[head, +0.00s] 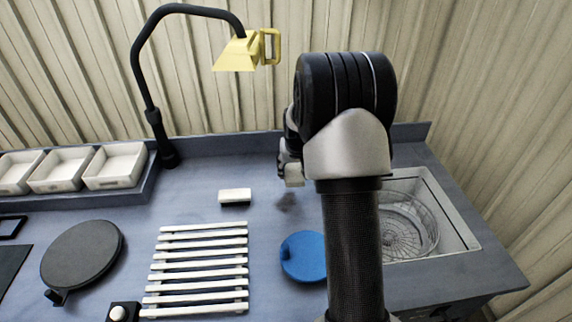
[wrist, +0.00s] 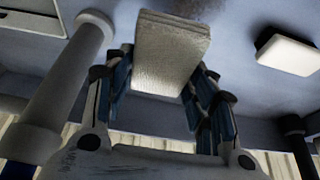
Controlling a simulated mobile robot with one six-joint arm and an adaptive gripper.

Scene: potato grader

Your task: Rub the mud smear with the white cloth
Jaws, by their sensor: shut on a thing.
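The white cloth (wrist: 168,50) is a folded, layered pad in the wrist view, held between the blue-padded fingers of my gripper (wrist: 160,88). In the head view the cloth (head: 293,178) shows as a small pale piece under my gripper (head: 288,163), which is partly hidden behind my arm. The mud smear (head: 287,199) is a faint dark patch on the blue-grey counter, just in front of and below the cloth. The cloth appears to be above the counter, apart from the smear. A dark patch also shows at the top of the wrist view, beyond the cloth.
A white block (head: 235,197) lies left of the smear. A white slatted rack (head: 198,268), a blue disc (head: 303,257) and a dark round plate (head: 82,254) stand nearer. A sink (head: 455,235) with a wire basket is at right. A yellow-headed lamp (head: 237,53) overhangs the back.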

